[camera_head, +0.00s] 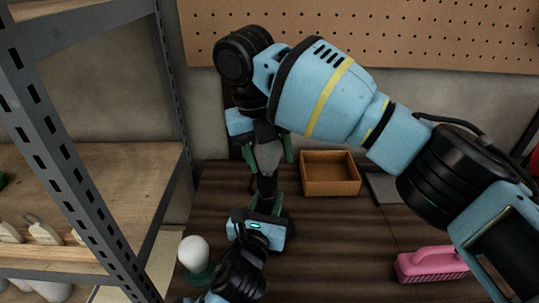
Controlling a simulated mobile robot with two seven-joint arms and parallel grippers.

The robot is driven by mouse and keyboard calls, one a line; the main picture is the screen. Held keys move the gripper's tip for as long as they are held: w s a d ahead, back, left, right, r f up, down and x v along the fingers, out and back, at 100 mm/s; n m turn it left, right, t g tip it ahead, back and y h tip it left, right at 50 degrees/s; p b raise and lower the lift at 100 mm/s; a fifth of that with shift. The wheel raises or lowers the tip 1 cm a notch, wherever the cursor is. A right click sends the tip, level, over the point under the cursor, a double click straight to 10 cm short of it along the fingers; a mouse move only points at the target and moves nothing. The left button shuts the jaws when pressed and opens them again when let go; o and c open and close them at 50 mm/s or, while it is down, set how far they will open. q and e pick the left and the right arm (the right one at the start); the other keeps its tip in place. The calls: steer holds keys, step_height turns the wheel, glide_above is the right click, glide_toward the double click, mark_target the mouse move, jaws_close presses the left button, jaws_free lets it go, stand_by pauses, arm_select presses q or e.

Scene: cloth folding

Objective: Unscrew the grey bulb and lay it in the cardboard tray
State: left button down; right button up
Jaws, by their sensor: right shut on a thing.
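The grey bulb (268,156) shows in the head view between the green fingers of my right gripper (268,150), which points down and is shut on it. A dark narrow part runs below the bulb toward my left gripper (265,204). Whether bulb and dark part are still joined I cannot tell. My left gripper comes from below, with green fingertips beside the dark part; its grip there is hard to see. The open brown cardboard tray (330,188) stands right of the bulb and looks empty.
A white bulb (194,252) on a green base stands at the lower left of the dark wooden table (340,240). A pink brush (432,263) lies at the right. A grey flat thing (384,188) lies beside the tray. A metal shelf (85,170) fills the left side.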

arm_select(q)
steer(key=shift+f, duration=0.1)
arm_select(e)
steer(key=shift+r, duration=0.9)
steer(key=shift+r, duration=2)
arm_select(q)
steer(key=c, duration=0.9)
jaws_free()
steer(key=shift+s, duration=0.1)
steer(key=v, duration=1.2)
steer(key=shift+p, duration=0.3)
arm_select(e)
steer(key=shift+s+r, duration=0.1)
steer(key=shift+r, duration=0.55)
